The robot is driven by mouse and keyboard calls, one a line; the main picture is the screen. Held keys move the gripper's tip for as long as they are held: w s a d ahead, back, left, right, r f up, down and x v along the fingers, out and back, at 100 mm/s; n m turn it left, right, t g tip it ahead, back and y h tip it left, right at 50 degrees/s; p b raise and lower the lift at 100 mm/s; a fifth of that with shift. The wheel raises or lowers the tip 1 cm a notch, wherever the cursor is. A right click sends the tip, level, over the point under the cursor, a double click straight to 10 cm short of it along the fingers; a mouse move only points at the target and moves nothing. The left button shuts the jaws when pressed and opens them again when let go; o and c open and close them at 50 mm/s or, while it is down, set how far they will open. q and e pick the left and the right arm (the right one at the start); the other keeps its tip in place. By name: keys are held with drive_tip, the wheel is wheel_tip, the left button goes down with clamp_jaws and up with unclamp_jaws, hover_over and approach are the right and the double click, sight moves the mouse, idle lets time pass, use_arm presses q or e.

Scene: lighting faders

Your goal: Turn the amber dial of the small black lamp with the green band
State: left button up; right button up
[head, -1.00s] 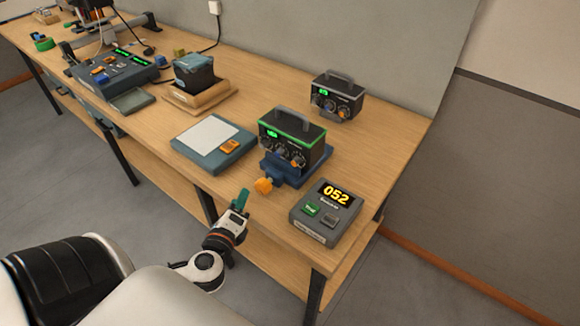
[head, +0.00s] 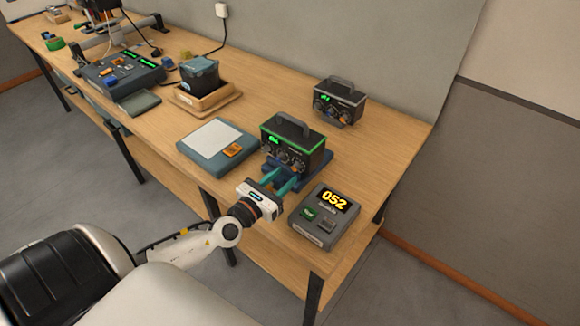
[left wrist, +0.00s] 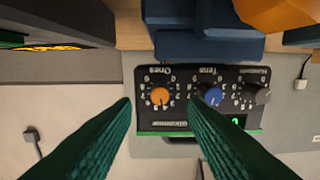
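The small black lamp with the green band (head: 293,143) stands upright in a blue holder (head: 318,166) near the table's front edge. Its dial face also shows upside down in the left wrist view (left wrist: 184,75). There the amber dial (left wrist: 159,96) is at left, a blue dial (left wrist: 210,96) in the middle and a dark dial (left wrist: 257,93) at right. My left gripper (head: 284,182) is in front of the lamp, its green fingers pointing at the dial face. In the left wrist view the fingers (left wrist: 158,103) are open, with the amber dial between their tips, apparently untouched. My right gripper is out of view.
A grey box with a yellow 052 readout (head: 325,215) stands close right of my gripper. A blue-grey pad with white paper (head: 217,140) lies to the left. A similar black lamp without the green band (head: 338,100) stands behind.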

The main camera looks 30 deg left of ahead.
sight(294, 169)
use_arm(q)
drive_tip(key=shift+w+d+p, duration=0.15)
drive_tip(key=shift+w+p, duration=0.15)
drive_tip(key=shift+w, duration=1.55)
clamp_jaws()
